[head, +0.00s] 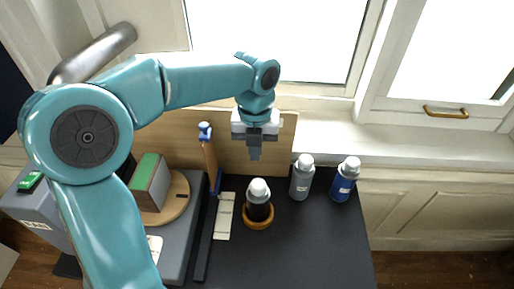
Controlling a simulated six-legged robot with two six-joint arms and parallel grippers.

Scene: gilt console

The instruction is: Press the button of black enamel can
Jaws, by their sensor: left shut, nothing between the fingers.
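The black enamel can (259,211) stands upright near the middle of the dark table top. It has a pale rounded top (258,190), and its base sits on or in a round orange-brown wooden base (270,221). My left gripper (255,157) points down with its fingers shut and empty. In the head view it appears just above the can's top, with a visible gap between them. The true height and depth of that gap are hard to judge. My right gripper is not in view.
A grey can (301,183) and a blue can (344,187) stand right of the black one. A blue-headed wooden-handled tool (208,158) stands left, near a pale strip (224,216). A green-topped block (150,185) rests on a round wooden board (178,205). The front right table top is clear.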

